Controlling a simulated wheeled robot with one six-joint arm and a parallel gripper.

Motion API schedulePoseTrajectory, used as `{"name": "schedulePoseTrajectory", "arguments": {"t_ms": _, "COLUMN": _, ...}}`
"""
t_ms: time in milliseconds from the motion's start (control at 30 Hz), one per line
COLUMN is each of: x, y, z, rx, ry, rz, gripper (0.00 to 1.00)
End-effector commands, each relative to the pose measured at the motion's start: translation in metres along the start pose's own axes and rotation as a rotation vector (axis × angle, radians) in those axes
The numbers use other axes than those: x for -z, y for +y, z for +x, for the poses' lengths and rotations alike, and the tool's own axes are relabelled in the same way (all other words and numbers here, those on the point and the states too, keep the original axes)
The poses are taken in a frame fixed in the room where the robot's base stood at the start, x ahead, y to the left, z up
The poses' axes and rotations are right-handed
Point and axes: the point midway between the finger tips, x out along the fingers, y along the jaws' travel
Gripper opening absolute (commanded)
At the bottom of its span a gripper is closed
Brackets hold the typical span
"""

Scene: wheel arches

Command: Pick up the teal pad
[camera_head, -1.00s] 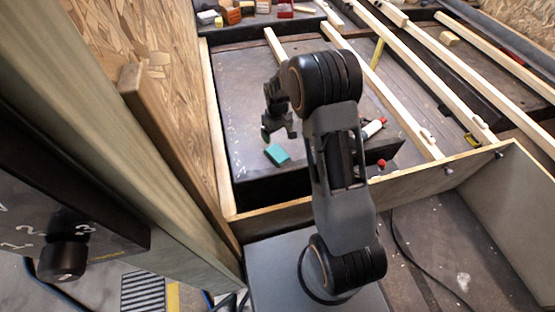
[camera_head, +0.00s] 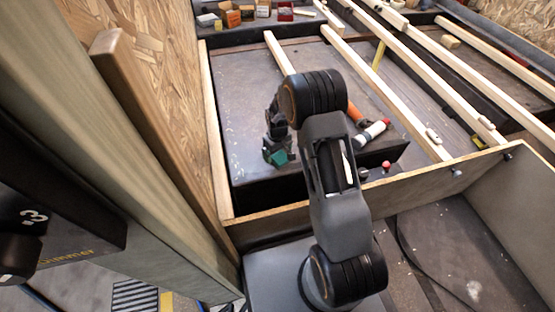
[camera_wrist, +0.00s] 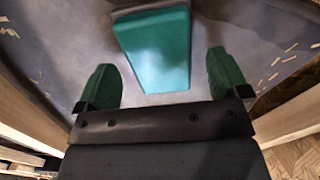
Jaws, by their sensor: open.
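The teal pad (camera_wrist: 160,62) is a rectangular block on the dark surface. In the wrist view it lies ahead of and between the two green-tipped fingers of my gripper (camera_wrist: 163,82), with a gap on each side. In the head view my gripper (camera_head: 275,155) is low over the dark box top, and the pad (camera_head: 280,157) shows partly behind or between its fingers. My gripper is open and holds nothing. How high the fingers are above the surface I cannot tell.
A white cylinder with a red end (camera_head: 372,131) and an orange thing (camera_head: 354,111) lie right of my arm. Wooden slats (camera_head: 400,85) run across at right. A wooden-edged wall (camera_head: 270,212) stands in front. Small blocks (camera_head: 247,12) sit at the back.

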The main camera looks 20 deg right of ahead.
Motion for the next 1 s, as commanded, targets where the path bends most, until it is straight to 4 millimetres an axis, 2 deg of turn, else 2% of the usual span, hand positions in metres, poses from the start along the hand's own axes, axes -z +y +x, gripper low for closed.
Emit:
{"name": "schedulePoseTrajectory", "arguments": {"t_ms": 33, "x": -0.0001, "y": 0.0000, "z": 0.0096, "rx": 0.000, "ry": -0.001, "rz": 0.000, "gripper": 0.94}}
{"name": "schedulePoseTrajectory", "arguments": {"t_ms": 100, "x": 0.0000, "y": 0.0000, "z": 0.0132, "rx": 0.000, "ry": 0.000, "rz": 0.000, "gripper": 0.94}}
{"name": "schedulePoseTrajectory", "arguments": {"t_ms": 333, "x": 0.0002, "y": 0.0000, "z": 0.0120, "rx": 0.000, "ry": 0.001, "rz": 0.000, "gripper": 0.92}}
{"name": "schedulePoseTrajectory", "arguments": {"t_ms": 900, "x": 0.0002, "y": 0.0000, "z": 0.0117, "rx": 0.000, "ry": 0.001, "rz": 0.000, "gripper": 0.37}}
{"name": "schedulePoseTrajectory", "arguments": {"t_ms": 1000, "x": 0.0002, "y": 0.0000, "z": 0.0117, "rx": 0.000, "ry": 0.001, "rz": 0.000, "gripper": 0.34}}
